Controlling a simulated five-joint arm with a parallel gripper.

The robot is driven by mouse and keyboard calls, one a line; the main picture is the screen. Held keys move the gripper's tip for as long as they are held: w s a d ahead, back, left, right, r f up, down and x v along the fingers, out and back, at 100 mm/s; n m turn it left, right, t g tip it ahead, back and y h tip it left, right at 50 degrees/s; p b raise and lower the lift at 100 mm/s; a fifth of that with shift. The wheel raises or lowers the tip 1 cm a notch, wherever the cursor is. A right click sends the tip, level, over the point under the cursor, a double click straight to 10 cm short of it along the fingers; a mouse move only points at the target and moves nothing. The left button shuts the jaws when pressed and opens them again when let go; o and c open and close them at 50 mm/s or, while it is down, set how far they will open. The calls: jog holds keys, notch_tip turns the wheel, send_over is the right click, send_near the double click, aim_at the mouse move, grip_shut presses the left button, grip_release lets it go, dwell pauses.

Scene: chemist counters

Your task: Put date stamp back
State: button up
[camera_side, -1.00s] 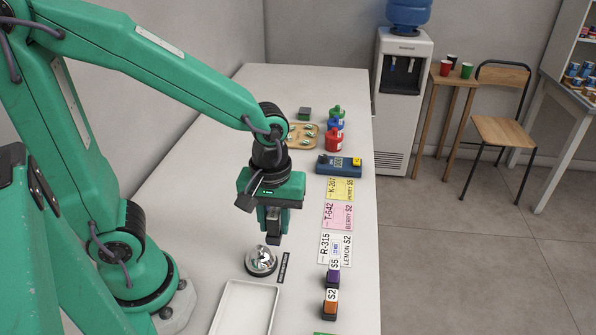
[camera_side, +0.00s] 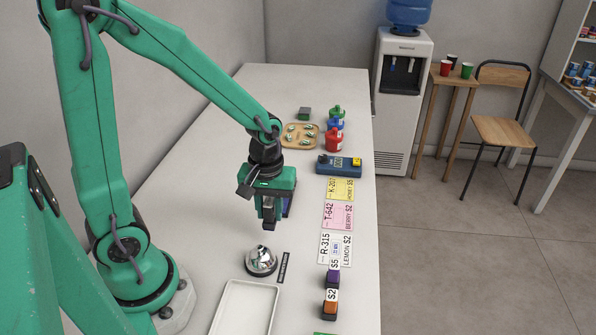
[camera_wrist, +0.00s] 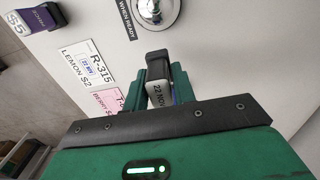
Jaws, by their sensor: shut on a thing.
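My gripper (camera_side: 268,216) is shut on the date stamp and holds it above the counter, left of the label cards. In the wrist view the date stamp (camera_wrist: 158,72) stands between the green fingers, with a black end and a pale side reading "22 NOV". In the side view the stamp is mostly hidden by the gripper. The R-315 Lemon card (camera_side: 335,249) bears a small blue "22 NOV" mark, clear in the wrist view (camera_wrist: 87,66). The pink T-642 Berry card (camera_side: 338,216) and yellow K-207 card (camera_side: 340,189) lie beyond it.
A silver bell (camera_side: 261,261) and a white tray (camera_side: 226,300) are at the near left. A blue device (camera_side: 338,165), wooden tray (camera_side: 288,144) and coloured bottles (camera_side: 333,142) are farther back.

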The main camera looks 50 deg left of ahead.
jog(key=shift+w+a+f, duration=0.3)
jog(key=shift+a+f, duration=0.15)
jog(key=shift+a, duration=0.2)
jog(key=shift+w+a+f, duration=0.3)
jog(key=shift+a+f, duration=0.1)
jog(key=shift+a, duration=0.2)
jog(key=shift+f, duration=2)
jog(key=shift+f, duration=0.15)
jog(key=o, duration=0.8)
notch_tip(320, 180, up, 12)
jog(key=shift+r, duration=0.2)
